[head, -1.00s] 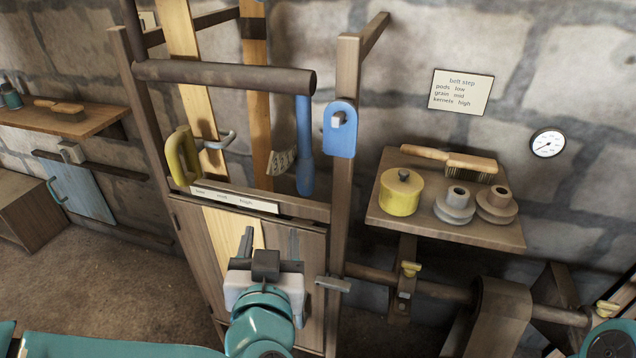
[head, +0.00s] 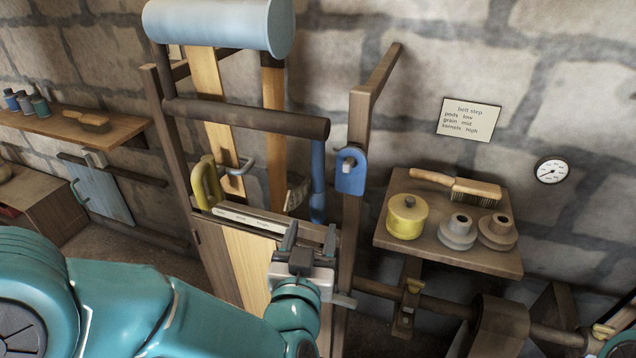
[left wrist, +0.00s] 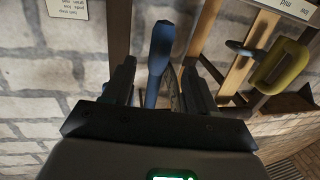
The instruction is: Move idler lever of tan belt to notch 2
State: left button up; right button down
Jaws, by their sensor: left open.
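A blue lever (head: 318,185) hangs down from the dark crossbar of the wooden frame. A yellow looped handle (head: 204,184) and a grey handle (head: 238,168) are on the frame's left part. I cannot tell which lever belongs to the tan belt (head: 222,125). A strip with low, mid and high marks (head: 252,219) lies below them; its notches are not clear. My left gripper (head: 309,238) is open, just below the blue lever in the head view. In the left wrist view the blue lever (left wrist: 161,48) shows between the open fingers; I see no contact. My right gripper is not in view.
A shelf (head: 400,240) at right holds a yellow pot (head: 407,217), a brush (head: 470,190) and two pulleys. A blue plate with a peg (head: 351,172) is on the post right of the lever. A light blue drum (head: 220,25) sits above.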

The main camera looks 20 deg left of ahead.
aim_at(317, 211)
pick_arm(q)
jog(key=w, duration=0.4)
jog(key=w+a, duration=0.1)
jog(key=w, duration=0.2)
jog(key=shift+a+p, duration=0.1)
jog(key=shift+p, duration=0.25)
jog(key=shift+w+a, duration=0.1)
jog(key=shift+w, duration=0.25)
jog(key=shift+w+f, duration=0.1)
jog(key=shift+w, duration=0.05)
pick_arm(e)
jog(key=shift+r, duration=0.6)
